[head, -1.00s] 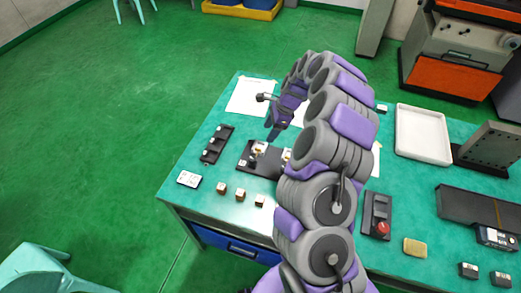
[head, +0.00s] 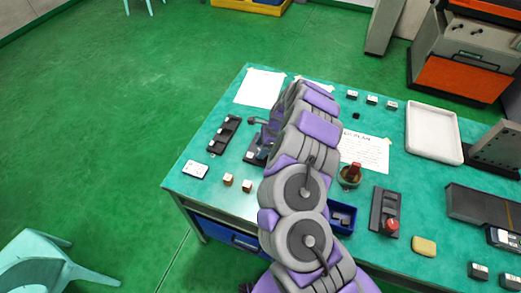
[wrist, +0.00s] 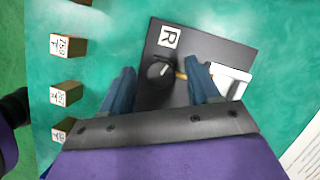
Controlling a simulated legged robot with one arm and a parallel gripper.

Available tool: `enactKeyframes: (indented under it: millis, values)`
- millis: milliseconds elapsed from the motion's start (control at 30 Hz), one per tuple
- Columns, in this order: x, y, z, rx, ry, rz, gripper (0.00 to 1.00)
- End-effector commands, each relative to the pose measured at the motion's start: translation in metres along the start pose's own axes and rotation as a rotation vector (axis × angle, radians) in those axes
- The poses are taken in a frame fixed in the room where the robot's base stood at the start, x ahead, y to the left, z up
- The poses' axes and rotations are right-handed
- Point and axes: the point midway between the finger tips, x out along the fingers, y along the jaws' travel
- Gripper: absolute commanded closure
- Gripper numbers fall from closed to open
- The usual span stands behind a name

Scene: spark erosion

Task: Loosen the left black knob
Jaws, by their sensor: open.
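In the wrist view, a round black knob (wrist: 158,72) sits on a dark plate (wrist: 215,48) beside a white label marked R. My gripper (wrist: 160,84) is open, with one finger on each side of the knob in the picture. I cannot tell whether a finger touches it. A brass-coloured piece and a pale silver block (wrist: 230,80) are on the plate, partly behind the right finger. No second knob is clearly visible. In the head view, my arm hides most of the plate (head: 252,157) and the gripper's fingertips.
Small labelled brass blocks (wrist: 68,94) stand beside the plate. A black rack (head: 224,134) and a white card (head: 195,170) lie to its left. A blue bin (head: 342,216), a red-topped pot (head: 349,176) and a red-button box (head: 385,212) stand right of my arm.

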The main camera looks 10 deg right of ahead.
Motion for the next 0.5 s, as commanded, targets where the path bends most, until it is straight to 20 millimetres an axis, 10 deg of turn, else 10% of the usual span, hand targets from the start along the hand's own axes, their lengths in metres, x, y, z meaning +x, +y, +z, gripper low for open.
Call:
enactKeyframes:
  millis: [500]
  values:
    - [0.0116, 0.0001, -0.0010, 0.001, 0.001, 0.000, 0.44]
